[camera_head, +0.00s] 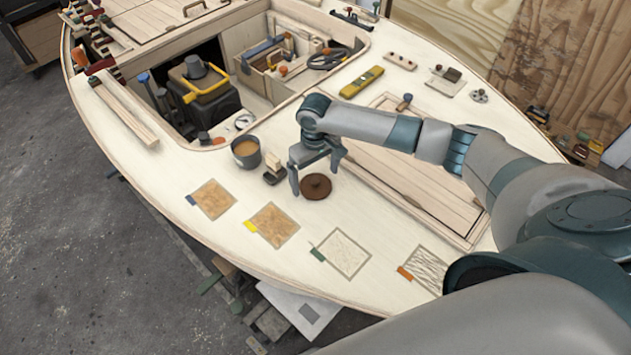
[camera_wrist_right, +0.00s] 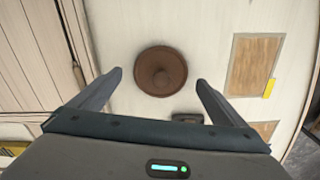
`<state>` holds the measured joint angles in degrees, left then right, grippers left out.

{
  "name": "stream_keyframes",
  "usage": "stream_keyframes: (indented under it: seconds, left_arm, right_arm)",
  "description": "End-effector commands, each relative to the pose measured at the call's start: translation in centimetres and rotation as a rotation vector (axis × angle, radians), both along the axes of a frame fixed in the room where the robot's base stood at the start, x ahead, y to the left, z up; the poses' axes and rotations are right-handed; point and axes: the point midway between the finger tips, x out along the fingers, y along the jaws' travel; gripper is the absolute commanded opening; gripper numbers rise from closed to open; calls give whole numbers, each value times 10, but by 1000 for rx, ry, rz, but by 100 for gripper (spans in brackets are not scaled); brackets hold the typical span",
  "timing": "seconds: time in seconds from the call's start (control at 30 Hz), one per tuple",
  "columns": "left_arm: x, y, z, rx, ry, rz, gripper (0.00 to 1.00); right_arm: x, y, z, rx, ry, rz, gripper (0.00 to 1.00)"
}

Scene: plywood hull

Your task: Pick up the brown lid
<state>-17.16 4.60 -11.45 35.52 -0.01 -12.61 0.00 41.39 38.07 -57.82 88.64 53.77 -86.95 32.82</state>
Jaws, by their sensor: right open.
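The brown lid (camera_head: 316,186) is a round disc with a small knob, lying flat on the pale plywood deck. In the right wrist view the lid (camera_wrist_right: 160,71) sits between and just beyond my fingertips. My right gripper (camera_head: 316,182) is open and empty, its two fingers spread to either side of the lid from above. It also shows in the right wrist view (camera_wrist_right: 157,82). I cannot tell from these views whether the fingertips touch the deck. My left gripper is not in view.
Sample squares (camera_head: 273,224) lie along the near deck edge. A slatted hatch (camera_head: 420,185) is to the right. The open cockpit holds a yellow-and-black machine (camera_head: 203,95).

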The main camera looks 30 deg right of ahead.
Motion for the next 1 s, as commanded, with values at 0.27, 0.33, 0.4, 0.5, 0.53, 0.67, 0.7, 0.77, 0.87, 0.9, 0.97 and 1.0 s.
stream_keyframes:
  seconds: [0.27, 0.33, 0.4, 0.5, 0.53, 0.67, 0.7, 0.77, 0.87, 0.9, 0.97, 1.0]
  left_arm:
    - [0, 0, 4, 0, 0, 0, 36]
    - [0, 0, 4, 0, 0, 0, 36]
    - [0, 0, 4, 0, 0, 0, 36]
    - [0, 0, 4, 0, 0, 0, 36]
    - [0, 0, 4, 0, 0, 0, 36]
    - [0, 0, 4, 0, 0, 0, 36]
    - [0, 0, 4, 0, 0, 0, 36]
    - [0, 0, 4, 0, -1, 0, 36]
    - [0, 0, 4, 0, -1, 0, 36]
    - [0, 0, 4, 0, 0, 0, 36]
    - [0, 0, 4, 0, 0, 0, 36]
    - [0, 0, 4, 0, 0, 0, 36]
  right_arm:
    - [-1, 1, -16, 0, 1, 2, 96]
    - [-1, 1, -15, 0, 0, 2, 96]
    - [-1, 1, -15, 0, 0, 2, 96]
    - [0, 1, -15, 0, 0, 2, 96]
    - [0, 1, -15, 0, 0, 2, 96]
    - [0, 1, -15, 0, 0, 2, 91]
    - [0, 1, -15, 0, 0, 2, 81]
    - [0, 1, -15, 0, 0, 2, 67]
    - [0, 0, -15, 0, 0, 2, 53]
    - [0, 0, -15, 0, 0, 2, 53]
    - [0, 0, -15, 0, 0, 1, 52]
    - [0, 0, -15, 0, 0, 2, 52]
